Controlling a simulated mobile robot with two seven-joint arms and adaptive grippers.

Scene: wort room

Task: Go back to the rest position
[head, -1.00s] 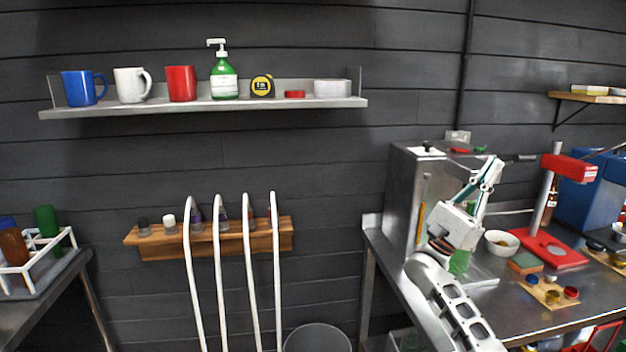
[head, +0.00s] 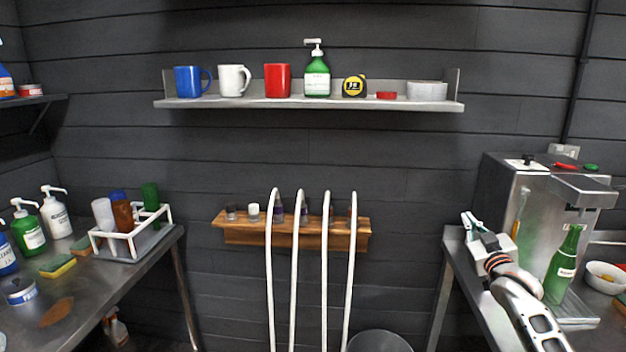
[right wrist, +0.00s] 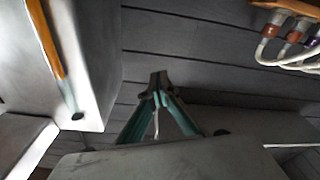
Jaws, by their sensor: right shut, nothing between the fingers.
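My right gripper (head: 472,222) is at the right of the head view, over the left edge of the right steel bench (head: 456,262), in front of a steel machine (head: 505,190). In the right wrist view its teal fingers (right wrist: 158,82) meet at the tips, with nothing between them. A green bottle (head: 562,265) stands upright at the machine, to the right of the gripper and apart from it. My left gripper does not show.
A wall shelf (head: 310,104) holds mugs, a green pump bottle (head: 317,76) and a tape measure. White hoses (head: 297,270) hang from a wooden rack (head: 240,236). A left bench (head: 90,300) bears bottles and a white crate (head: 118,246). A grey bin (head: 378,342) stands between the benches.

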